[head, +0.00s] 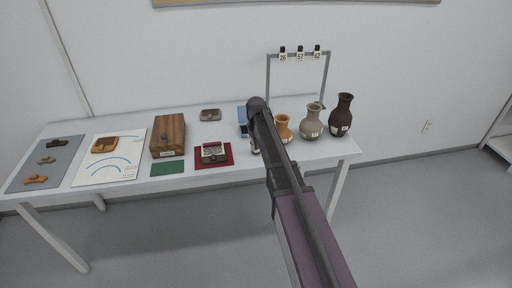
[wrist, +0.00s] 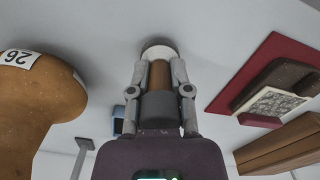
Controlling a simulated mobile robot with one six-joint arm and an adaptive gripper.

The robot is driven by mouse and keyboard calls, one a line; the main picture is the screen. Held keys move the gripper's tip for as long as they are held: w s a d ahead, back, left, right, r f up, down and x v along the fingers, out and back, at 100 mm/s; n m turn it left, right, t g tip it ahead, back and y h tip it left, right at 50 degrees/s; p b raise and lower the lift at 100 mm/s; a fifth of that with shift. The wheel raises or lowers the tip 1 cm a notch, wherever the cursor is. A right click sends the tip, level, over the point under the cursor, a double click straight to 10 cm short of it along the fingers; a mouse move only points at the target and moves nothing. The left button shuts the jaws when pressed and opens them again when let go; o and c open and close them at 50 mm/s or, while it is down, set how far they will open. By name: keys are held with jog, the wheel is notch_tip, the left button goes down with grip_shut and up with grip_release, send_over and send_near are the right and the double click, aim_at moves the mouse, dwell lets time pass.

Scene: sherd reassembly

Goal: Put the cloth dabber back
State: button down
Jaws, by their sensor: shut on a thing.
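My gripper (wrist: 159,68) is shut on the cloth dabber (wrist: 160,76) in the wrist view. The dabber has a brown handle, a grey lower part between the fingers and a white end pointing away from my gripper toward the pale table top. A dark shadow lies at the white end; I cannot tell whether it touches the table. In the head view my arm hides most of the gripper and the dabber, near the orange-brown vase (head: 283,128). A blue holder (head: 243,121) stands just left of the arm; it also shows in the wrist view (wrist: 118,126).
A grey vase (head: 311,124) and a dark vase (head: 342,117) stand right, near a tag rack (head: 268,75). Left are a red mat (head: 228,149) bearing a brown piece, a green mat (head: 167,168), a wooden box (head: 168,133), a white sheet (head: 128,146) and a grey mat (head: 57,157).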

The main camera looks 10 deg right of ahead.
jog(key=shift+f, duration=0.15)
jog(key=c, duration=0.6)
grip_release()
jog(key=shift+o, duration=0.2)
notch_tip(320, 180, up, 12)
jog(key=p, duration=1.2)
jog(key=shift+r, duration=0.2)
jog(key=shift+s, duration=0.1)
jog(key=s+m, duration=0.3)
jog(key=s, duration=2.6)
jog(key=shift+m, duration=0.3)
jog(key=shift+a, duration=0.1)
